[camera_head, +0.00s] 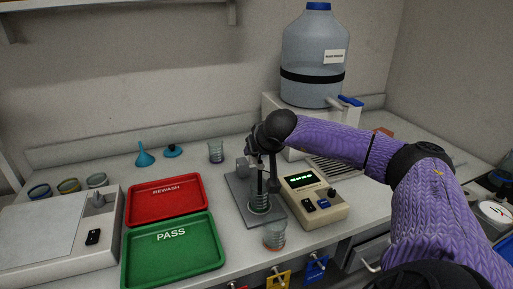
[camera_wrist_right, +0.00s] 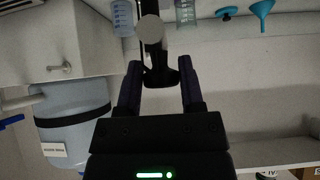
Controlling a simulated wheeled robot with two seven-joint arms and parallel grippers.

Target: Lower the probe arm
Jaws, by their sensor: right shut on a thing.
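The probe stand has a flat grey base (camera_head: 240,190) on the bench beside a beige meter (camera_head: 318,208) with a lit green display. A small glass beaker (camera_head: 260,204) stands on the base below the probe. My right gripper (camera_head: 262,152) reaches in from the right and is at the top of the stand, hiding much of the probe arm. In the right wrist view, the dark probe arm (camera_wrist_right: 156,62) is between the two fingers of my right gripper (camera_wrist_right: 158,72), which is shut on it. My left gripper is not in view.
A glass beaker (camera_head: 274,236) stands at the front edge, and another (camera_head: 216,152) stands behind the stand. Red (camera_head: 138,212) and green (camera_head: 215,262) trays lie to the left. A large water bottle (camera_head: 312,65) stands behind my right arm.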

